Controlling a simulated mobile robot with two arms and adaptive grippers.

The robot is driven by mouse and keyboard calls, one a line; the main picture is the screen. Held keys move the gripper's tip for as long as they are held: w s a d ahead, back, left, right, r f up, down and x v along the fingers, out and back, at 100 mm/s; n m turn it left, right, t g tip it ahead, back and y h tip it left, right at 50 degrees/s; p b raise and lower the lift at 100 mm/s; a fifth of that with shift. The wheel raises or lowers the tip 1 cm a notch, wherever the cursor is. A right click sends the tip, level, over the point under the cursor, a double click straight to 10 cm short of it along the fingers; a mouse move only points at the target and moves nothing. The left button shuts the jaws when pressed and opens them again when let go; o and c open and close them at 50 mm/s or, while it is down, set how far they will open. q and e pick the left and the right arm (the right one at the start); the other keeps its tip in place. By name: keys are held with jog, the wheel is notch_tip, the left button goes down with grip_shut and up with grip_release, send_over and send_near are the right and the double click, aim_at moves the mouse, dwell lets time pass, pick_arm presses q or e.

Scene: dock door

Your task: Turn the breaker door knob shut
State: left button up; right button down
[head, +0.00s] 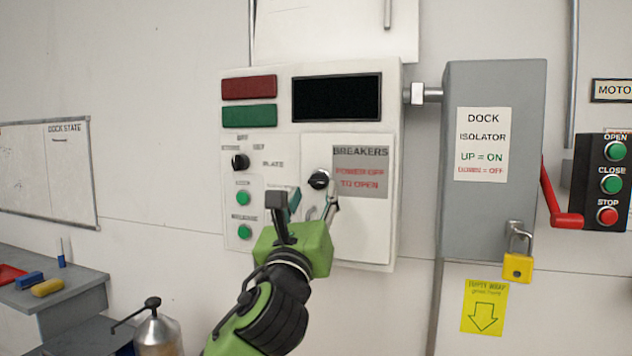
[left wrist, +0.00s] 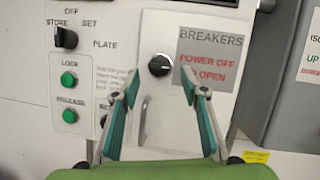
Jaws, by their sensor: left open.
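The breaker door (head: 365,225) is a white panel with a grey BREAKERS label, and it looks closed against the control box. Its round black knob (head: 318,180) sits at the door's upper left, left of the label. The knob also shows in the left wrist view (left wrist: 160,65), with a light mark on its face. My left gripper (head: 313,203) is open and empty in front of the door. In the left wrist view its two teal fingers (left wrist: 160,80) stand on either side below the knob, apart from it. My right gripper is not in view.
A smaller black selector knob (head: 240,162) and green LOCK and RELEASE buttons (head: 243,198) lie left of the door. A door handle (left wrist: 143,120) hangs below the knob. The grey isolator box (head: 490,220) with red lever (head: 560,212) and yellow padlock (head: 517,267) stands right.

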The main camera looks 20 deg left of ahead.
aim_at(317, 184)
pick_arm(q)
jog(key=shift+p+x, duration=0.3)
jog(key=shift+x, duration=1.5)
jog(key=c, duration=1.1)
